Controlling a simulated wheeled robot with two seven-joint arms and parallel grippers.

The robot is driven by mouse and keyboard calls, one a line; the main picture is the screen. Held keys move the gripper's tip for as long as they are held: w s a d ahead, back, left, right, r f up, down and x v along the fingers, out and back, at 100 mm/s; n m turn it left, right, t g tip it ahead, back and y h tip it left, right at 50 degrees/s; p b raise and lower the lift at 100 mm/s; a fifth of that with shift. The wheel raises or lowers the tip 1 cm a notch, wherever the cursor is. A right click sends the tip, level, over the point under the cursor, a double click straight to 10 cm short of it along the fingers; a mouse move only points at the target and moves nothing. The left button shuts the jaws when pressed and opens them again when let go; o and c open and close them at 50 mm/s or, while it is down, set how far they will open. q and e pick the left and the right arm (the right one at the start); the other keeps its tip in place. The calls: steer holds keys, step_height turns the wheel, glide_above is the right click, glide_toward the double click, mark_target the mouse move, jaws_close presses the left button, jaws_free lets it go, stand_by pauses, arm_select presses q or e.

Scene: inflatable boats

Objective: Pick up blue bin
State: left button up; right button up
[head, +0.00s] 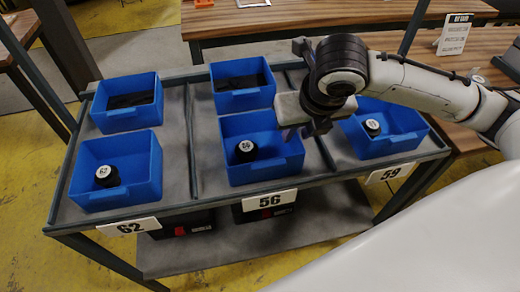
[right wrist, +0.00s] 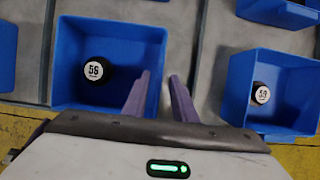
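Several blue bins stand on a grey rack. The front middle bin (head: 265,172), behind label 56, holds a black round item (head: 246,150) with a white top; this bin also shows in the right wrist view (right wrist: 115,38). The front left bin (head: 140,185) and the right bin (head: 405,145) hold similar black items. My right gripper (head: 297,131) is above the right side of the middle bin. In the right wrist view its two purple fingers (right wrist: 162,85) are apart, near that bin's right wall, with nothing held between them. My left gripper is not in view.
The rack (head: 180,150) has number labels 62 (head: 130,226), 56 (head: 270,200) and 59 (head: 390,173) on its front edge. Black bins sit on its lower shelf. Two more blue bins stand behind (head: 128,115) (head: 240,98). A wooden table (head: 330,15) stands beyond.

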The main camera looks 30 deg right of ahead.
steer(key=shift+x, duration=1.15)
steer(key=shift+w, duration=0.1)
jaws_close()
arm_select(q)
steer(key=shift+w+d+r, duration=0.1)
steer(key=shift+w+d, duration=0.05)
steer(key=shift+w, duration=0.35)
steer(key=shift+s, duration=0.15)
